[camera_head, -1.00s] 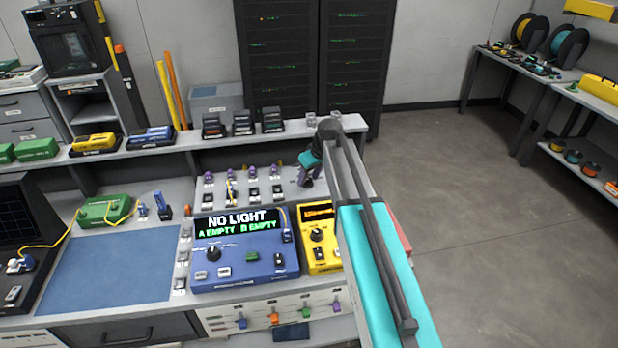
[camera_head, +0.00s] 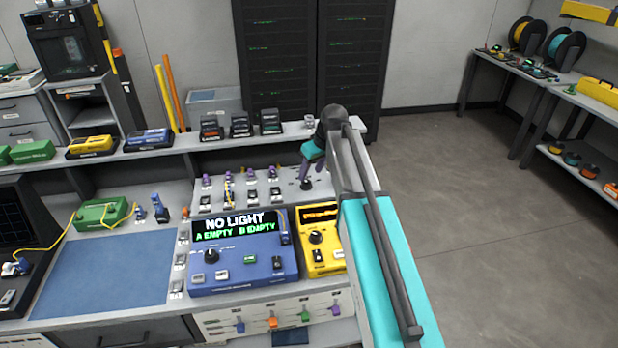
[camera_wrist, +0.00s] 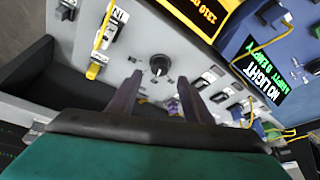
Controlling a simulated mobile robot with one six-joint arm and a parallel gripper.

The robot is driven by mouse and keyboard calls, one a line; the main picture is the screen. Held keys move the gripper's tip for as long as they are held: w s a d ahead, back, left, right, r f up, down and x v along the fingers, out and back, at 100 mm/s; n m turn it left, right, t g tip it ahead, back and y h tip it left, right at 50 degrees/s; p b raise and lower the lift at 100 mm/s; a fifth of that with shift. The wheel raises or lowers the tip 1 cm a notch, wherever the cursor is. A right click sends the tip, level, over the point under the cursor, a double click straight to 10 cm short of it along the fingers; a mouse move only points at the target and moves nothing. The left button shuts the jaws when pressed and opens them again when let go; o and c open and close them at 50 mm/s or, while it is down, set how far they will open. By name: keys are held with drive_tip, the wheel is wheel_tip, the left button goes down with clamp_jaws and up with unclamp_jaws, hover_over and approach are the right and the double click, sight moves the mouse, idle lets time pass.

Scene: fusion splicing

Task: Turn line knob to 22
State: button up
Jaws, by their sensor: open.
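A round black knob (camera_wrist: 160,65) with a white pointer mark stands on the light grey panel (camera_wrist: 142,45) in the wrist view. Its scale is too small to read. My gripper (camera_wrist: 161,80) is open, its two dark purple fingers spread, with the knob showing between and just beyond the tips. In the head view my gripper (camera_head: 307,172) hangs over the right end of the grey panel, and the dark knob (camera_head: 306,185) shows just below the fingers. The fingers appear apart from the knob.
A blue device (camera_head: 245,272) reads "NO LIGHT, A EMPTY B EMPTY". A yellow device (camera_head: 326,266) with its own black knob (camera_head: 316,237) stands right of it. Connectors with purple tops line the panel left of my gripper. A yellow lead (camera_wrist: 98,45) runs near the knob.

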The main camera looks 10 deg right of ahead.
drive_tip(key=b+v, duration=0.1)
drive_tip(key=v, duration=0.7)
drive_tip(key=shift+r+b, duration=0.25)
drive_tip(key=shift+b, duration=0.1)
drive_tip(key=shift+s, duration=0.1)
